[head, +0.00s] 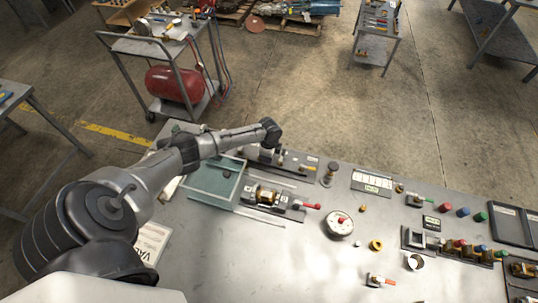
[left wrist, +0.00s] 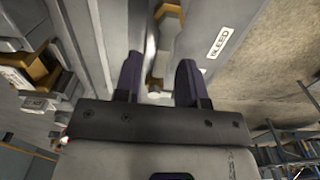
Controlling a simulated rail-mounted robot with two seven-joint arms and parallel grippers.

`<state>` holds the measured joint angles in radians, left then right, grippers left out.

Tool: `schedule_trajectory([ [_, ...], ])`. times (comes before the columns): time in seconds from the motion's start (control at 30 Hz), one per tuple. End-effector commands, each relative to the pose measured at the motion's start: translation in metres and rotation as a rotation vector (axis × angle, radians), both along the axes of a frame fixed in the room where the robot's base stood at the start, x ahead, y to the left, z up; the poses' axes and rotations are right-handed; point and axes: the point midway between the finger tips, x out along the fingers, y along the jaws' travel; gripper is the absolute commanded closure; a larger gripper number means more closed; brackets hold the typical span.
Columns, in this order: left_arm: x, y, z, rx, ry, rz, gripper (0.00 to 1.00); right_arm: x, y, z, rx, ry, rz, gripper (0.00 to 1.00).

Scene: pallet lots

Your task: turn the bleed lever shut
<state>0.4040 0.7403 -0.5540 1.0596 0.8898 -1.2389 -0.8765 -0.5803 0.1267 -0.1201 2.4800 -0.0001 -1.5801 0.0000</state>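My left arm reaches in from the left in the head view and ends over a small fitting on a dark plate (head: 292,160) at the table's back edge. My left gripper (left wrist: 158,80) shows in the left wrist view with its two dark fingers apart. A pale narrow piece (left wrist: 151,45) and brass-coloured parts (left wrist: 157,84) show in or beyond the gap; I cannot tell whether a finger touches them. A white label reading BLEED (left wrist: 220,42) is on a grey surface just right of the fingers. The bleed lever itself is not clearly made out. My right gripper is not in view.
A brass-bodied valve with a red handle (head: 312,206) stands in front of the fitting, beside a glass-like tray (head: 212,184). A cart with a red tank (head: 174,85) stands behind.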

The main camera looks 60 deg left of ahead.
Motion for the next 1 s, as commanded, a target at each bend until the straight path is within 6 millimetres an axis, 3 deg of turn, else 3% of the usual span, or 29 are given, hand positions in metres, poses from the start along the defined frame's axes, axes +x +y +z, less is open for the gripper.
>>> schedule_trajectory([
  [0.37,0.000,0.001,0.007,0.001,0.000,0.001,0.60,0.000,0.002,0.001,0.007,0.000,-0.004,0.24],
  [1.0,0.000,0.000,0.116,0.001,-0.002,0.000,0.60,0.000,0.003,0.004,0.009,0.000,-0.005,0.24],
])
